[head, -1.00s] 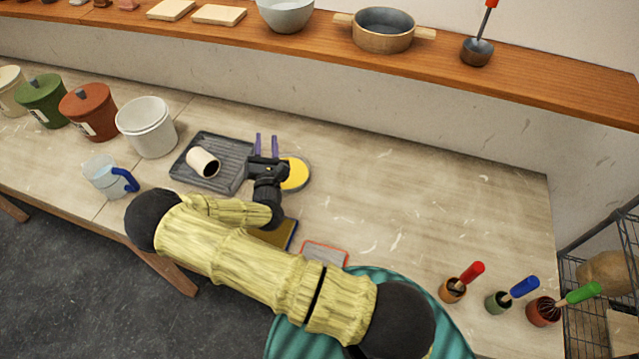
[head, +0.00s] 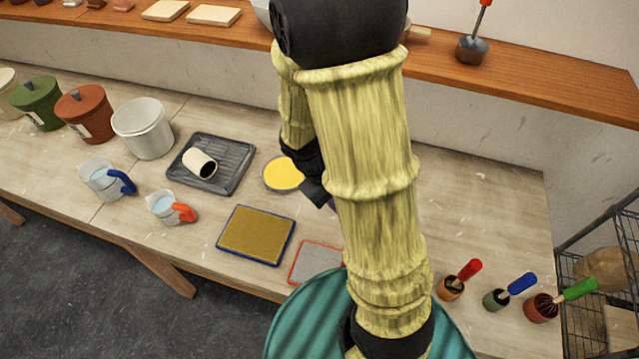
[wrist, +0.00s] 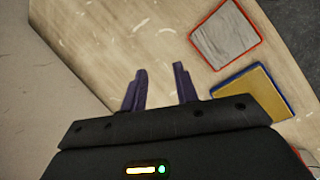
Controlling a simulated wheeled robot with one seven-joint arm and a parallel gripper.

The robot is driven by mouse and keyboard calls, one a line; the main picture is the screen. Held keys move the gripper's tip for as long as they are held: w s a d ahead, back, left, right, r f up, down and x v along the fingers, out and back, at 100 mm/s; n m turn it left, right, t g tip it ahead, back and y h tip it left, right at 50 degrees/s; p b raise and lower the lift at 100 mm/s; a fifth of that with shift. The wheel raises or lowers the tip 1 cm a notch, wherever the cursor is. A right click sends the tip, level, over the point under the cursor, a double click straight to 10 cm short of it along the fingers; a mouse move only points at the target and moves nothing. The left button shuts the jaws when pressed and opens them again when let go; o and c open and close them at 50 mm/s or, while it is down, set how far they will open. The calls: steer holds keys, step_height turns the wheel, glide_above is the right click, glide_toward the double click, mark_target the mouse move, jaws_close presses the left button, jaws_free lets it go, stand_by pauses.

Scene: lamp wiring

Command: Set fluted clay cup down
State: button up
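A pale clay cup (head: 199,163) lies on its side on a dark ribbed tray (head: 236,152), its dark mouth toward the lower right; fluting is too small to make out. My gripper (wrist: 160,75) shows two purple fingers spread apart with nothing between them in the wrist view. In the head view it is mostly hidden behind my arm, to the right of the tray and clear of the cup. The cup is not in the wrist view.
A yellow round dish (head: 283,174) sits right of the tray. A blue-edged ochre pad (head: 256,235) and red-edged grey pad (head: 316,261) lie in front. Jugs with blue (head: 104,178) and orange (head: 168,207) handles stand left. Table right of my arm is largely clear.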

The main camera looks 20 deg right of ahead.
steer(key=a+r+m+t+y, duration=0.3)
steer(key=a+r+t+y, duration=0.1)
steer(key=a+r, duration=0.1)
steer(key=shift+w+r+m, duration=0.3)
steer(key=shift+r, duration=0.4)
steer(key=shift+w, duration=0.1)
